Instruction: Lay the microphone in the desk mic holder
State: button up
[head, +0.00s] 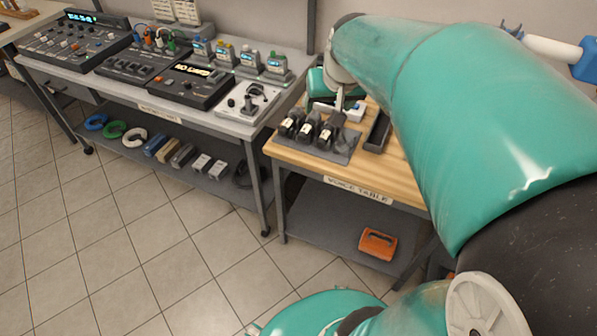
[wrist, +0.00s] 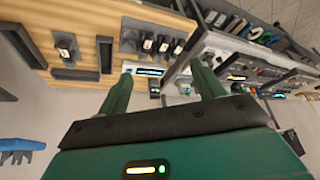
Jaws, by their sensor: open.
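Several black pieces with white labels, which look like microphones (head: 308,130), lie side by side on a dark grey mat (head: 343,158) on the wooden voice table. They also show in the wrist view (wrist: 163,46). Another black labelled piece (wrist: 65,45) stands apart on its own dark pad. A narrow dark trough (head: 378,131) lies right of the mat and may be the desk mic holder; I cannot tell for sure. It also shows in the wrist view (wrist: 105,54). My gripper (wrist: 160,68) is open and empty above the table; the arm hides much of it in the head view.
More dark trays (wrist: 76,74) lie on the table. A white device (head: 350,111) sits behind the mat. A long grey bench (head: 150,88) with mixers stands at the left. An orange case (head: 378,243) lies on the lower shelf. The tiled floor in front is clear.

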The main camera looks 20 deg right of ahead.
jog(key=s+a+n+y, duration=0.1)
jog(key=s+a+n, duration=0.2)
jog(key=s+a, duration=1)
jog(key=shift+s+a+f, duration=0.25)
jog(key=shift+s+f, duration=0.1)
jog(key=shift+s, duration=0.7)
